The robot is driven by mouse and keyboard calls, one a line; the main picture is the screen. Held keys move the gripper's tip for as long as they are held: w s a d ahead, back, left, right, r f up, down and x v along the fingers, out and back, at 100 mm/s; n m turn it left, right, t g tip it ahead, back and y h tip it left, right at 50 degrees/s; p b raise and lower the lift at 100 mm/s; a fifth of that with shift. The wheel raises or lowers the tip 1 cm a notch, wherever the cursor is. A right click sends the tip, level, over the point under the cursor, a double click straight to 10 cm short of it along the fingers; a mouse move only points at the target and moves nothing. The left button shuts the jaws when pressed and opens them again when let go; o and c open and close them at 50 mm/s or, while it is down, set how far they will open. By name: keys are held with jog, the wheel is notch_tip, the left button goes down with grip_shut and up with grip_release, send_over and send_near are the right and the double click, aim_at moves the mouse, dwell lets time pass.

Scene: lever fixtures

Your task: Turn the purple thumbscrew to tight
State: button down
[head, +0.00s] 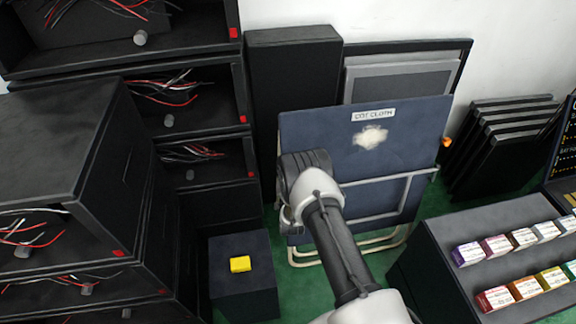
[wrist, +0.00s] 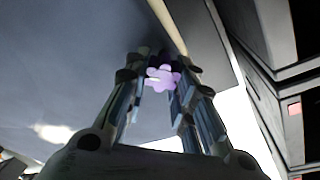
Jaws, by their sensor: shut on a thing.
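The purple thumbscrew (wrist: 162,77) shows in the wrist view as a lobed knob with a small pale mark on its left side. My gripper (wrist: 158,82) has its two fingers on either side of the knob and is shut on it. In the head view my arm reaches to the blue panel (head: 410,140) labelled "DOT CLOTH" or similar. The thumbscrew and my fingertips are hidden there behind my wrist (head: 308,180). I cannot read from these frames how tight the screw is.
Black shelves with red and black wires (head: 190,100) stand on the left. A rack with several small coloured boxes (head: 440,255) stands at lower right. Green floor shows between.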

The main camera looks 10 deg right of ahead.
jog(key=m, duration=0.2)
jog(key=m+g, duration=0.1)
jog(key=m, duration=0.2)
jog(key=shift+f+h, duration=0.2)
jog(key=shift+h, duration=0.1)
jog(key=shift+f+m+g, duration=0.1)
jog(key=shift+m+g, duration=0.4)
jog(key=shift+m, duration=1.5)
jog(key=shift+s, duration=0.1)
jog(key=c, duration=1.3)
grip_release()
jog(key=shift+c, duration=0.2)
jog(key=shift+d, duration=0.1)
jog(key=v, duration=1.2)
